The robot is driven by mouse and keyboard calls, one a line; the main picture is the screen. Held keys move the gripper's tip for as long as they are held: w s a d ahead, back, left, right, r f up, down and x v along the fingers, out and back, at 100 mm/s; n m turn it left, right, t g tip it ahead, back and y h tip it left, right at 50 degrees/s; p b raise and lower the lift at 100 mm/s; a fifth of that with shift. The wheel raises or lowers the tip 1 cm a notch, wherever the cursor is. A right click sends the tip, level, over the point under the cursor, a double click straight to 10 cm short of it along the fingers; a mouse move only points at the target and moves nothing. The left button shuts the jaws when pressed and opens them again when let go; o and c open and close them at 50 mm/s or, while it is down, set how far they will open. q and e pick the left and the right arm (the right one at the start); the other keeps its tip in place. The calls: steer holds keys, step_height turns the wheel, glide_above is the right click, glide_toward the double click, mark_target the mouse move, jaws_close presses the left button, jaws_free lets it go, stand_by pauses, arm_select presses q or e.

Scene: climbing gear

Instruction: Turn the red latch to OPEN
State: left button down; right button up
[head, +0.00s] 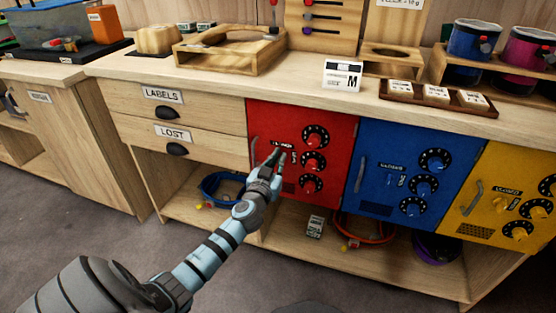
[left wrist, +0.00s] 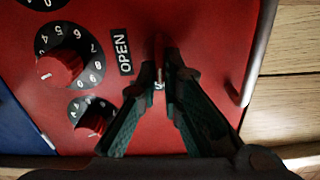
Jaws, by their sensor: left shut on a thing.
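The red cabinet door (head: 337,117) carries dials and a small red latch, which shows in the left wrist view (left wrist: 159,44) as a narrow bar beside the white-on-black OPEN label (left wrist: 121,52). My left gripper (head: 278,156) reaches the door from the front. In the left wrist view its two dark fingers (left wrist: 160,82) come together on the latch, shut on it. In the head view the fingers largely hide the latch, so its exact turn is hard to tell there. My right gripper is not in view.
Red dials (left wrist: 60,68) sit close beside the latch, and the door's handle (left wrist: 238,92) is on its other side. A blue door (head: 372,150) and a yellow door (head: 487,172) stand to the right. Drawers (head: 205,140) are left. Coiled gear lies on the shelf below.

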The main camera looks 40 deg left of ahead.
arm_select(q)
steer(key=m, duration=0.5)
steer(key=d+f+m, duration=0.1)
steer(key=m, duration=1.1)
steer(key=shift+w+d+f, duration=0.15)
steer(key=shift+w+f, duration=0.1)
stand_by(0.4)
